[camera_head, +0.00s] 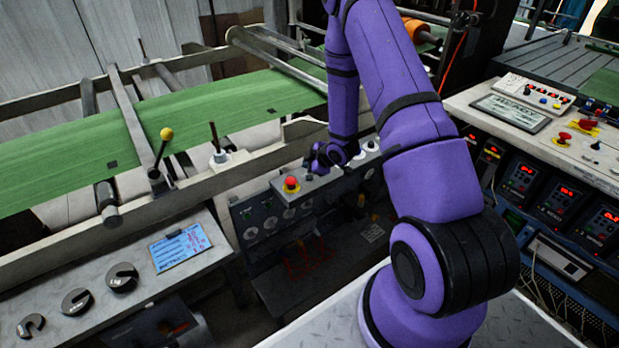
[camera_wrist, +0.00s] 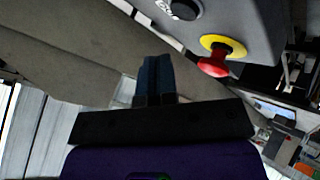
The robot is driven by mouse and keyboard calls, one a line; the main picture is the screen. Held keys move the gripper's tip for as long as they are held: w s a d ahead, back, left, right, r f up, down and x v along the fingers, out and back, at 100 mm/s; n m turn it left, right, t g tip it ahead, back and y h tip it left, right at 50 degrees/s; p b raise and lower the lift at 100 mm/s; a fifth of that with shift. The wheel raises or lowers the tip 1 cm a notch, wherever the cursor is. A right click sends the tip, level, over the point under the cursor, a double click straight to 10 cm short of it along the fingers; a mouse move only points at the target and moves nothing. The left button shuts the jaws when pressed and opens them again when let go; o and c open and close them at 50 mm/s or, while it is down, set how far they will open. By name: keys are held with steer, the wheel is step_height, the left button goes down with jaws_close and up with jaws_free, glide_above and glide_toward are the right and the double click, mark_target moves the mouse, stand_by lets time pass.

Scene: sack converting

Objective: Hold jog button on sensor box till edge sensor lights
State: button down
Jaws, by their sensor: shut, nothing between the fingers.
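A grey control box (camera_head: 322,184) stands beside the machine frame, below the green web. A red mushroom button (camera_head: 291,184) is at its left end; it also shows on a yellow ring in the wrist view (camera_wrist: 214,64). A black round control with white lettering (camera_wrist: 180,8) is on the same grey face. I cannot tell whether it is the jog button. My gripper (camera_head: 314,160) is at the box, right of the red button. In the wrist view its fingers (camera_wrist: 155,62) are shut and empty, apart from both controls. I cannot make out an edge sensor or its light.
The green web (camera_head: 60,180) runs across the machine behind the frame rails. A lever with a yellow knob (camera_head: 166,134) stands at left. A shelf (camera_head: 130,270) holds slotted weights and a blue card (camera_head: 180,247). A bench with a control panel (camera_head: 535,92) is at right.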

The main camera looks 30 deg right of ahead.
steer(key=shift+r, duration=1.5)
steer(key=shift+w+r, duration=0.1)
steer(key=shift+r, duration=0.3)
step_height(320, 180, up, 15)
steer(key=a+m+h, duration=0.1)
steer(key=m+h, duration=0.2)
step_height(320, 180, up, 12)
steer(key=m+g+h, duration=0.1)
steer(key=m, duration=0.2)
glide_above(309, 178)
steer(key=s+a, duration=0.4)
steer(key=s, duration=0.2)
steer(key=s+a+r+m+g, duration=0.1)
steer(key=s+a+r+m, duration=0.1)
steer(key=s, duration=0.7)
steer(key=s+a+r+m+g+y, duration=0.1)
steer(key=s+a+r+m, duration=0.1)
steer(key=s+a+r, duration=0.3)
steer(key=s+a+r+m, duration=0.1)
steer(key=s+a+r, duration=0.3)
steer(key=s, duration=1)
step_height(309, 178, up, 3)
steer(key=shift+f+m+g+y, duration=0.15)
steer(key=shift+m+g+y, duration=0.25)
